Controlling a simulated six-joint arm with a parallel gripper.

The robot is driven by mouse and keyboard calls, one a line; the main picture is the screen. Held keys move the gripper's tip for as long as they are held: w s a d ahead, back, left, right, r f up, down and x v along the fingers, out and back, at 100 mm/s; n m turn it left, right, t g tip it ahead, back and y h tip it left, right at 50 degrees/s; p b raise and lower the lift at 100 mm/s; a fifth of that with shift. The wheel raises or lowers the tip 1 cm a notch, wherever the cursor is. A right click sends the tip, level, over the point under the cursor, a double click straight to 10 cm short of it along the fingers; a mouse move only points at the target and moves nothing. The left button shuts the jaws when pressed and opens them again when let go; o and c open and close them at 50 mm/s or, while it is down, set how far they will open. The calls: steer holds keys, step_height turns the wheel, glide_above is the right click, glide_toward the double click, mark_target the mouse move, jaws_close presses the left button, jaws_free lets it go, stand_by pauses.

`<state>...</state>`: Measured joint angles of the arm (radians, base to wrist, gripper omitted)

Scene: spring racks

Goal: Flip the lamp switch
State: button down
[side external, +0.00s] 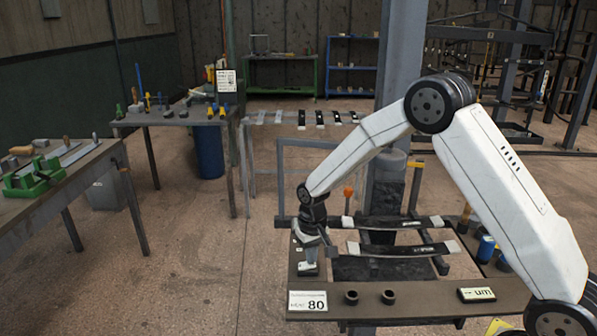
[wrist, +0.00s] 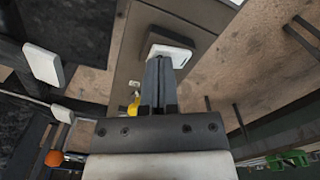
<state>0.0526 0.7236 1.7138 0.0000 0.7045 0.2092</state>
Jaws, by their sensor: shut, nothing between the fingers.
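My gripper (side external: 309,262) points down over the left end of the brown bench top in the side view. In the wrist view its dark fingers (wrist: 159,62) are together with nothing between them. A white, rounded box (wrist: 173,52) sits on the bench strip right at the fingertips; it appears to be the switch. The fingers overlap its near edge, and I cannot tell whether they touch it. The position of its rocker cannot be made out. In the side view the white area at the fingertips is too small to separate clearly. I can identify no lamp.
A leaf spring (side external: 395,249) with white ends lies across the rack. An orange knob (side external: 348,191) stands behind it. A white sign (side external: 307,301) marked 80, two dark cups (side external: 351,297) (side external: 388,297) and a dark display box (side external: 477,294) line the front edge. A yellow thing (wrist: 134,104) shows beside my fingers.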

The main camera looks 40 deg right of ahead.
mark_target(315, 265)
steer(key=shift+r, duration=3.55)
steer(key=shift+s, duration=0.15)
steer(key=shift+s+a+r, duration=0.15)
steer(key=shift+s, duration=0.4)
steer(key=s+a+n+t, duration=0.2)
steer(key=s+n, duration=0.1)
steer(key=s, duration=1.5)
steer(key=shift+t, duration=0.3)
